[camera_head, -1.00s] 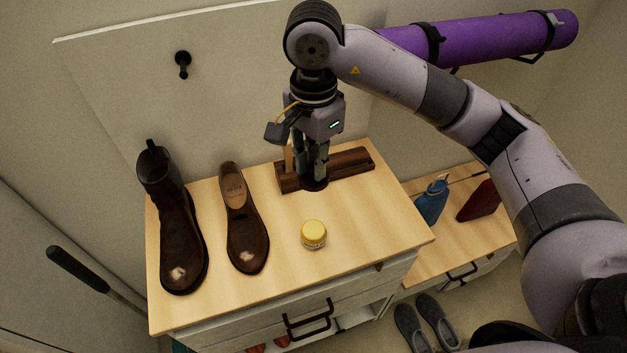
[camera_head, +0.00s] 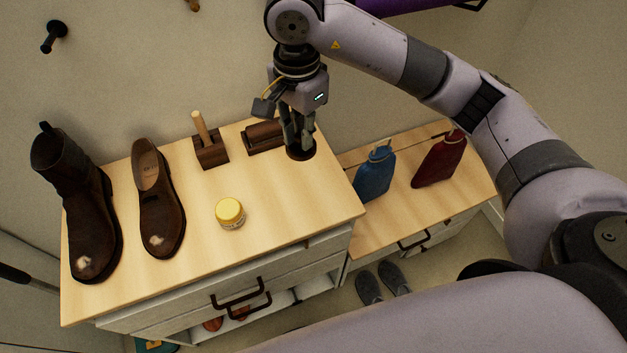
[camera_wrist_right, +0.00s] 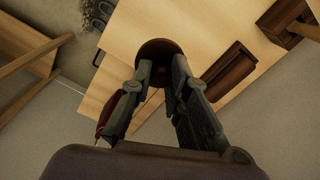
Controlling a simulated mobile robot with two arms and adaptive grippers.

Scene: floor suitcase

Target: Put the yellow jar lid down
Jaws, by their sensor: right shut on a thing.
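The jar with the yellow lid (camera_head: 229,211) stands upright on the wooden cabinet top (camera_head: 290,205), with the lid on it and apart from my grippers. My right gripper (camera_head: 300,143) points down over the top's right back part, to the right of the jar. It is shut on a dark brown round thing (camera_head: 301,153), which also shows between the fingertips in the right wrist view (camera_wrist_right: 158,46). I cannot tell whether this round thing touches the top. My left gripper is not in view.
A brown boot (camera_head: 85,215) and a brown shoe (camera_head: 160,205) stand at the left. A block with an upright handle (camera_head: 210,150) and a brown block (camera_head: 264,137) lie behind. Blue (camera_head: 375,175) and red (camera_head: 436,160) bottles stand on the lower cabinet. The top's right front is clear.

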